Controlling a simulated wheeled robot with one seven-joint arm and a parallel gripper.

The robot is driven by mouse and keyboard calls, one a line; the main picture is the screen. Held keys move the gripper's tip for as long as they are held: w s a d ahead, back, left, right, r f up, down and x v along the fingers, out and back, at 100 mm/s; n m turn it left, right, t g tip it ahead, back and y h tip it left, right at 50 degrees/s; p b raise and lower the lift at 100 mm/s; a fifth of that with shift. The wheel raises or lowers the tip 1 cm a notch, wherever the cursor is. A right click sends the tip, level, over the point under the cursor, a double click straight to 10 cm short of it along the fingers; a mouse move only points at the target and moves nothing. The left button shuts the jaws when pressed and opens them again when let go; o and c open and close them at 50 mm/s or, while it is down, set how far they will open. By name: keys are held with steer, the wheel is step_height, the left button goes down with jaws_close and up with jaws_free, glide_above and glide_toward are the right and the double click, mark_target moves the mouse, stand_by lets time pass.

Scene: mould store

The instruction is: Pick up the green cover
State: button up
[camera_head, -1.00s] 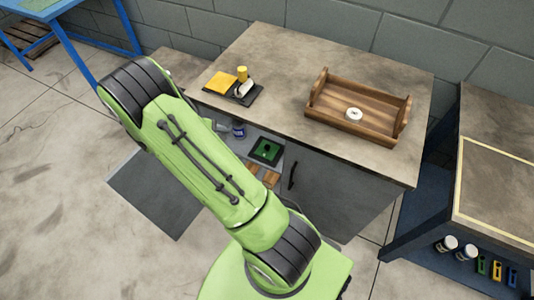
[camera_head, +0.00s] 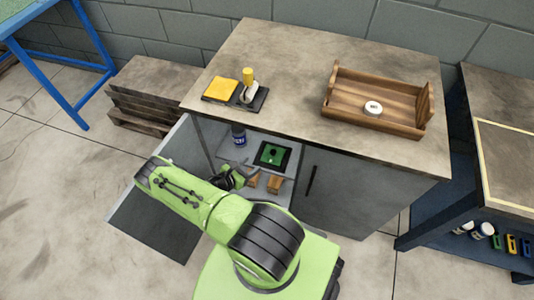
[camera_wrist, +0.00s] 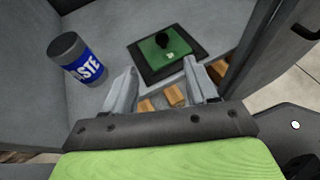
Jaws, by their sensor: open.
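The green cover (camera_head: 272,154) lies on a dark square base on the shelf inside the open cabinet. In the wrist view the green cover (camera_wrist: 168,50) has a black knob on top and sits ahead of my gripper. My gripper (camera_head: 240,172) is at the cabinet opening, to the left of the cover and nearer. In the wrist view my gripper (camera_wrist: 160,75) shows two fingers spread apart with nothing between them. The fingers do not touch the cover.
A can (camera_wrist: 78,60) labelled "PASTE" stands left of the cover. Wooden blocks (camera_head: 274,183) lie in front of it. The open cabinet door (camera_head: 155,228) is at left. A wooden tray (camera_head: 345,107) with a white disc sits on the cabinet top (camera_head: 300,60).

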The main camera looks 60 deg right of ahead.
steer(key=b, duration=0.2)
glide_toward(272, 153)
steer(key=x, duration=0.4)
steer(key=shift+d+r, duration=0.1)
steer(key=shift+d, duration=0.1)
steer(key=b+x, duration=0.1)
steer(key=x, duration=0.1)
steer(key=b+x, duration=0.1)
steer(key=x, duration=0.1)
steer(key=shift+s+f, duration=0.1)
steer(key=shift+f, duration=0.3)
steer(key=shift+d, duration=0.4)
jaws_close()
